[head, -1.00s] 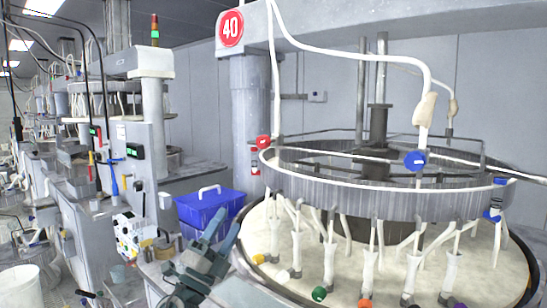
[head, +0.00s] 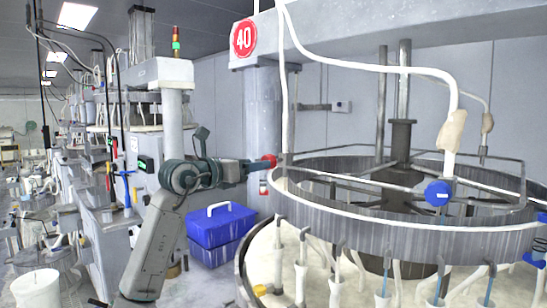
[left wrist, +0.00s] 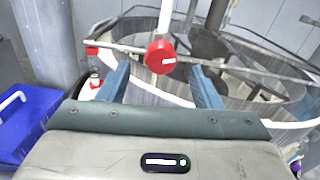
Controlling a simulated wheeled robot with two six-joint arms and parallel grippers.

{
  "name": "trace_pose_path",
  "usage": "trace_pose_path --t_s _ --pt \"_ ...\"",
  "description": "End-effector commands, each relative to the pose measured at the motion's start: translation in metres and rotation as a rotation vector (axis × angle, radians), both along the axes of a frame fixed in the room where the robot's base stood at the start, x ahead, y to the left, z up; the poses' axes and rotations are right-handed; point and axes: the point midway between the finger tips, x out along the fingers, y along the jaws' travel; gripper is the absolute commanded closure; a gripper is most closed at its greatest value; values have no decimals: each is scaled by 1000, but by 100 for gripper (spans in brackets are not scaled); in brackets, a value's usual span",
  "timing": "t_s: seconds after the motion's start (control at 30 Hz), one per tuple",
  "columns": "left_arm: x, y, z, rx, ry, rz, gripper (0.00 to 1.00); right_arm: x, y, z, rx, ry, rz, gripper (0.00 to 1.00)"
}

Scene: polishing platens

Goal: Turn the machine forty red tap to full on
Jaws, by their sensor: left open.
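The red tap (head: 269,160) is a round red knob at the left end of the ring rail, below the round red 40 sign (head: 244,38). In the left wrist view the red tap (left wrist: 160,52) faces me, with a short, roughly level white mark on it. My left gripper (head: 257,166) points right at the tap, close to it. In the left wrist view its two blue fingers (left wrist: 158,85) are apart, one to each side below the knob, with nothing held. I cannot tell whether they touch it. My right gripper is not in view.
A blue tap (head: 438,193) sits on the ring's near side. The big grey ring (head: 400,235) stands over the pale platen. A blue toolbox (head: 222,227) is below my left arm. A grey column (head: 265,110) stands behind the red tap.

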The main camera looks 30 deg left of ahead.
Motion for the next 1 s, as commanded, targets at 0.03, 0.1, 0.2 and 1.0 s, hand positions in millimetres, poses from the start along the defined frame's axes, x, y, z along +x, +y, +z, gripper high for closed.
trace_pose_path --t_s 0.03,0.1,0.2,1.0 --pt "10 -5 5 -7 2 -4 41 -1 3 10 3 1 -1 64" --pt "23 -10 5 -6 3 -4 41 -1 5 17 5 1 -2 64" --pt "40 -15 5 -5 3 -3 41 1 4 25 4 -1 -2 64" --pt "70 -25 0 -1 -1 -2 82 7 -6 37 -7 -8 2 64"
